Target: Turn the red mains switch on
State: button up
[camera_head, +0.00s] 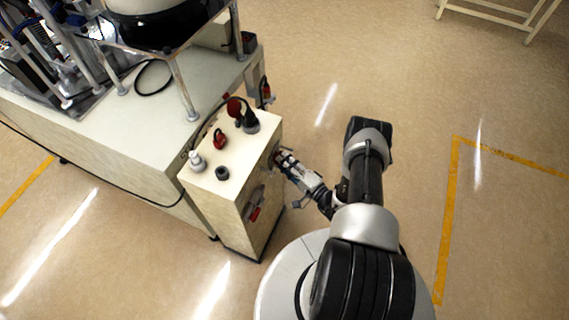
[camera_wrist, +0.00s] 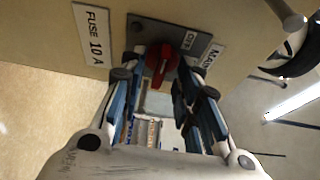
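The red mains switch (camera_wrist: 162,62) is a knob on a grey plate (camera_wrist: 205,42) on the side of a cream control box. The plate reads "OFF" beside the knob, and a partly hidden label starting "MA" is next to it. The knob's grip points roughly toward my palm, slightly tilted. My gripper (camera_wrist: 163,82) is open, with one finger on each side of the knob; gaps seem to show, and contact cannot be told. In the head view my gripper (camera_head: 280,157) is at the box's right face and hides the switch.
The control box (camera_head: 228,188) carries a red knob, a red-topped post and dark and pale knobs on top. A red handle (camera_head: 256,207) is lower on the same face. A "FUSE 10 A" label (camera_wrist: 97,32) is left of the switch.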

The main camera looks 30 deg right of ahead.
jog(key=shift+w+a, duration=0.1)
jog(key=shift+w, duration=0.25)
jog(key=shift+c, duration=0.4)
grip_shut()
